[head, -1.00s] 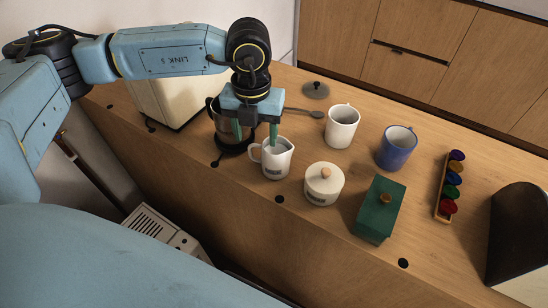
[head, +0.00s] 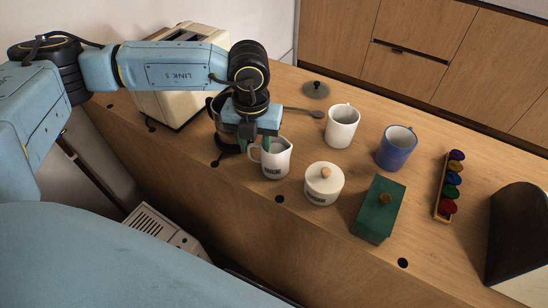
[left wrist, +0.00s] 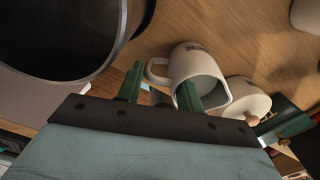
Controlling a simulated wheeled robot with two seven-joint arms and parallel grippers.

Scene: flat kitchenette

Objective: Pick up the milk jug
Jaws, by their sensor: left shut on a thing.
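The milk jug (head: 276,160) is a small white jug with dark lettering, a spout and a handle on its left. It stands upright on the wooden counter (head: 300,230). In the left wrist view the jug (left wrist: 198,66) shows its open mouth and its handle. My left gripper (head: 259,143) is above the jug's handle side, with its green fingers down. In the left wrist view the gripper (left wrist: 160,90) has one finger outside the handle and the other at the jug's mouth; it is shut on the jug. The exact contact is partly hidden. My right gripper is not in view.
A dark metal pot (head: 224,128) stands close on the left, with a cream toaster (head: 172,95) behind. A white lidded pot (head: 324,184) and a green box (head: 379,209) stand to the right. White (head: 341,127) and blue (head: 396,148) mugs are farther back.

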